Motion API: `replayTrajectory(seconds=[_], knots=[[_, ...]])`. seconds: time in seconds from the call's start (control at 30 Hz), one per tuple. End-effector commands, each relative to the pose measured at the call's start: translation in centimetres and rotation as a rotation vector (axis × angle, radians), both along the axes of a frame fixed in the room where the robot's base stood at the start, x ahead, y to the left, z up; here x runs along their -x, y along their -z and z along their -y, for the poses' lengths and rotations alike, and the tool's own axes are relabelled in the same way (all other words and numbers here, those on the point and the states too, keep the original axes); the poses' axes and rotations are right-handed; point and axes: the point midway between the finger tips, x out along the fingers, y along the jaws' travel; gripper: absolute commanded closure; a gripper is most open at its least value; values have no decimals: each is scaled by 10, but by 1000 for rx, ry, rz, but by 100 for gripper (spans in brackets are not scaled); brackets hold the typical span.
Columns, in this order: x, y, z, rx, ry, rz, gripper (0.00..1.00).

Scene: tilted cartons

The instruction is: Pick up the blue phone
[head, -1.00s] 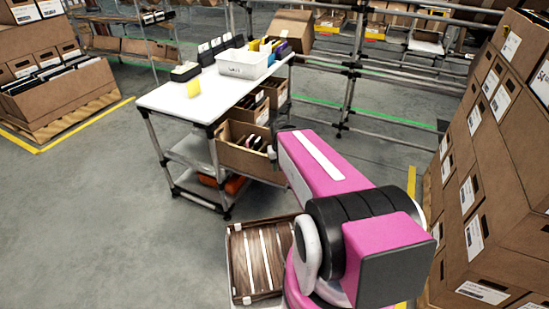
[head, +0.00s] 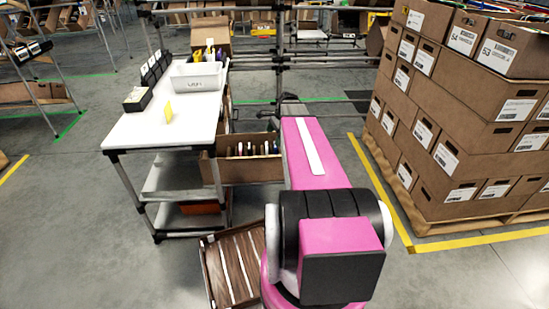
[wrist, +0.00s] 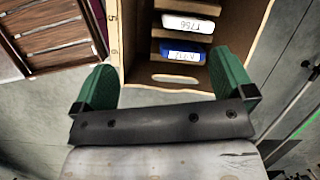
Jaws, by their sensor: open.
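In the wrist view, a blue phone-like item (wrist: 184,57) with a white label lies inside an open brown carton (wrist: 262,22). A white item (wrist: 188,23) with a label sits in the slot above it. In the head view, a tilted carton (head: 243,170) with several upright items sits on a shelf at the worktable's right side. My pink arm reaches toward it and my gripper is hidden there.
A white worktable (head: 150,127) holds a white bin (head: 196,84), a yellow card (head: 168,115) and dark boxes. A slatted wooden crate (head: 230,268) stands low beside my base. Stacked cartons (head: 455,125) stand on a pallet at right. Grey floor is open at left.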

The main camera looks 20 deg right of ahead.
Motion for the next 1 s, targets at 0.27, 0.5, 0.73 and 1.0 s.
replayTrajectory(seconds=[0.27, 0.5, 0.73, 1.0], knots=[[-22, -12, 44, -81, 272, -63, 0], [-24, 11, 35, -84, 280, -67, 0], [-27, 37, 25, -83, 279, -65, 0], [-31, 58, 23, -83, 278, -66, 0]])
